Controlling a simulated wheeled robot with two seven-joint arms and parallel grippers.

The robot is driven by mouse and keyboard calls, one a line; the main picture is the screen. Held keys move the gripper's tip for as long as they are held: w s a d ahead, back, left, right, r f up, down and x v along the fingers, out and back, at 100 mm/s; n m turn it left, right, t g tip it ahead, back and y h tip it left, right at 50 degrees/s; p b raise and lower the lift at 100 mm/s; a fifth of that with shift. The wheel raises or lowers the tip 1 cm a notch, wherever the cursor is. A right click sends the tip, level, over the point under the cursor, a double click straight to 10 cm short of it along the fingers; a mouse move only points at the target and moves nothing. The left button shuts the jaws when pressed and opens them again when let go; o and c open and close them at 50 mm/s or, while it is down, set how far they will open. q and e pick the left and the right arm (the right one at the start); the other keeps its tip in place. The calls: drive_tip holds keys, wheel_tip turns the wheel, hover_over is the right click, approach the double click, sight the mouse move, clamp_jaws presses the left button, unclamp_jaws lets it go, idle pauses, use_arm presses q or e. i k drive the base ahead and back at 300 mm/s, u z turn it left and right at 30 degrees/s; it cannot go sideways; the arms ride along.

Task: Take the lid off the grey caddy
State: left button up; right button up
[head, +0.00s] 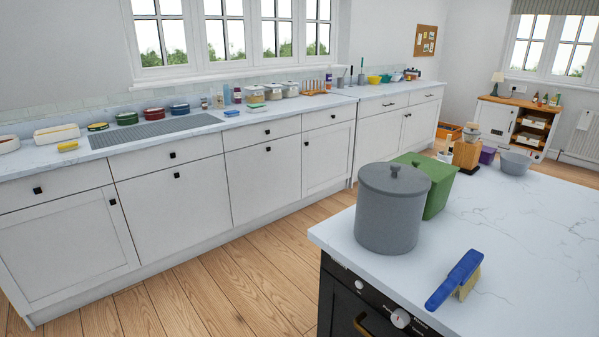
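The grey caddy (387,224) stands upright on the white marbled worktop (530,235), close to its left edge. It is a round container. Its grey lid (374,181) sits on top and covers the opening, with a small knob in the middle. Neither of my grippers shows in the head view.
A green bin (439,191) stands right behind the caddy. A blue-handled brush (455,279) lies in front, to the right. A wooden block (466,155), a purple box (487,155) and a grey bowl (515,163) stand farther back. The worktop's right part is clear.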

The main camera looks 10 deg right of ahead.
sight(392, 178)
drive_tip(key=u, duration=1)
drive_tip(key=i, duration=1.5)
drive_tip(key=z, duration=1.9)
